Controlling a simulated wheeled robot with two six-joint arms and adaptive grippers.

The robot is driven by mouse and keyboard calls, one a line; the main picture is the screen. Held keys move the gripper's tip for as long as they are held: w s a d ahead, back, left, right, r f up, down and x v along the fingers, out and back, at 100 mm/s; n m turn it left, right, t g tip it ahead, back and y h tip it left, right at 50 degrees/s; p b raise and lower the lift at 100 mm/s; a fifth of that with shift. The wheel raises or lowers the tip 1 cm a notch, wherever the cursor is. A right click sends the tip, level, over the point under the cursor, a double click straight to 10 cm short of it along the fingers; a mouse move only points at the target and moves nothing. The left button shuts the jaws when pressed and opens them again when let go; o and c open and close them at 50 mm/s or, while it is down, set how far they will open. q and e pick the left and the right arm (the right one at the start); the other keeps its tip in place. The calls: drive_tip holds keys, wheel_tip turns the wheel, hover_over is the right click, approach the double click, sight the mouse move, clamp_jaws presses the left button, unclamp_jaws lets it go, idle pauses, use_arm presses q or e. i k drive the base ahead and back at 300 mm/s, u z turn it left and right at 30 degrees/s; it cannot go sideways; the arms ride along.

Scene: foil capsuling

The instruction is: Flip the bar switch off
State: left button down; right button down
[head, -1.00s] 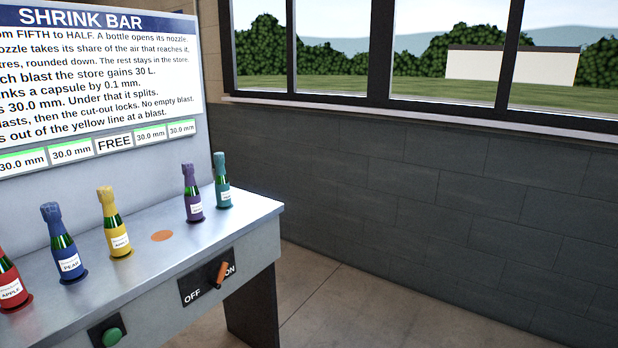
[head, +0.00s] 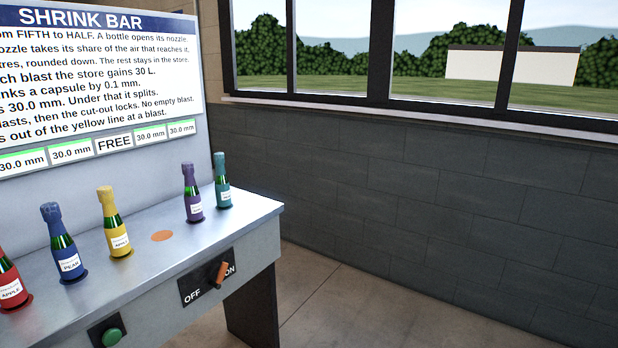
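The bar switch (head: 219,274) is on the front face of the shrink bar bench (head: 240,224). It has an orange lever on a black plate marked OFF on the left and ON on the right. The lever is tilted toward the ON side and partly covers that word. Neither my left nor my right gripper shows in the head view.
A green button (head: 112,337) is on the bench front to the left. Red (head: 11,283), blue (head: 62,247), yellow (head: 114,224), purple (head: 192,194) and teal (head: 222,183) capped bottles stand on top. An orange spot (head: 163,236) is empty. The floor right of the bench is clear.

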sight(216, 284)
drive_tip(key=z, duration=0.45)
drive_tip(key=i, duration=2.5)
